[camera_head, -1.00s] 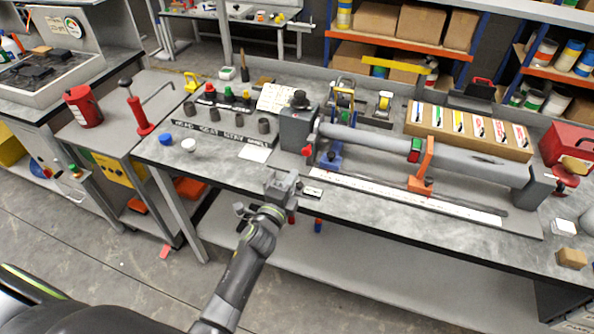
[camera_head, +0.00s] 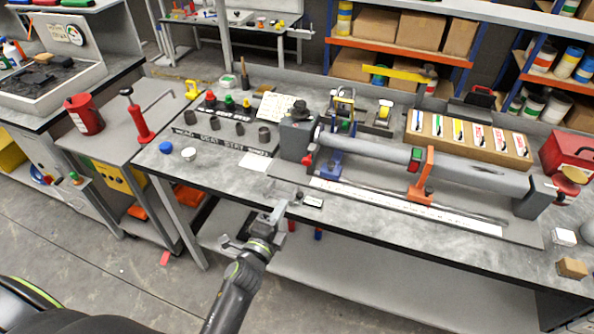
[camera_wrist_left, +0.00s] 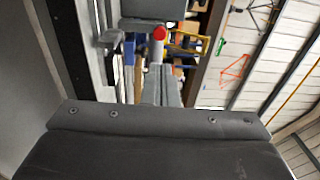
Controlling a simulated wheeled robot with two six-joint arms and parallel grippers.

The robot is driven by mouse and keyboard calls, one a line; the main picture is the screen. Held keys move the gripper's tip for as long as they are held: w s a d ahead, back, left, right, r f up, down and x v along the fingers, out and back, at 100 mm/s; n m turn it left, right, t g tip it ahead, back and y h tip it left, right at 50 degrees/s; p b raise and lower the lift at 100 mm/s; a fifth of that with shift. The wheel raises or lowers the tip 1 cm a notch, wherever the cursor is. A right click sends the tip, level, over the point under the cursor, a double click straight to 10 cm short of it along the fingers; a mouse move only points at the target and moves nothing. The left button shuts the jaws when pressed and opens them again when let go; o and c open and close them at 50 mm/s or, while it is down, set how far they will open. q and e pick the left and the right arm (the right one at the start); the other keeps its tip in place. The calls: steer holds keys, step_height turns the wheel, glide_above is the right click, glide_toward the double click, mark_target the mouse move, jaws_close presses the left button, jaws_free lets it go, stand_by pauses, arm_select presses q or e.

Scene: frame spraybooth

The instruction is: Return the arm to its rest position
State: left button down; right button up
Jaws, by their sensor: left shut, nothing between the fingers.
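My left gripper (camera_head: 279,211) is shut and empty. Its arm comes up from the bottom of the head view, and the jaws are at the front edge of the workbench (camera_head: 215,187), beside a small dark block with a light label (camera_head: 312,201). I cannot tell how far the jaws are from the edge. In the left wrist view the gripper body fills the lower part and the fingers (camera_wrist_left: 161,88) point up the picture. My right gripper is not in view.
A long grey tube (camera_head: 375,150) lies in a clamp fixture on the bench, with an orange bracket (camera_head: 422,176). A blue cap (camera_head: 166,147) and a white cap (camera_head: 189,154) lie at the left. A cart (camera_head: 160,105) carries a red can (camera_head: 85,114). The floor in front is clear.

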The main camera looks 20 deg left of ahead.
arm_select(q)
steer(key=s+a+f+n+g+y+b, duration=0.1)
steer(key=s+a+f+n+g, duration=0.25)
steer(key=f, duration=0.75)
steer(key=s+a+f+n+g+y+b, duration=0.1)
steer(key=s+f+n+g, duration=0.25)
steer(key=s+f, duration=0.55)
steer(key=s+a+f+n+g+b, duration=0.1)
steer(key=s+a+f+n+g, duration=0.2)
steer(key=f, duration=1)
steer(key=s+a+f+n+g+b, duration=0.1)
steer(key=s+f+n+g, duration=0.2)
steer(key=s+f, duration=0.4)
steer(key=s+a+f+n+g+b, duration=0.1)
steer(key=s+f+n+g, duration=0.3)
steer(key=s, duration=1.7)
step_height(320, 180, down, 4)
steer(key=a+n, duration=0.1)
steer(key=n, duration=0.1)
steer(key=shift+s+a+n+y, duration=0.15)
steer(key=shift+n+y, duration=0.15)
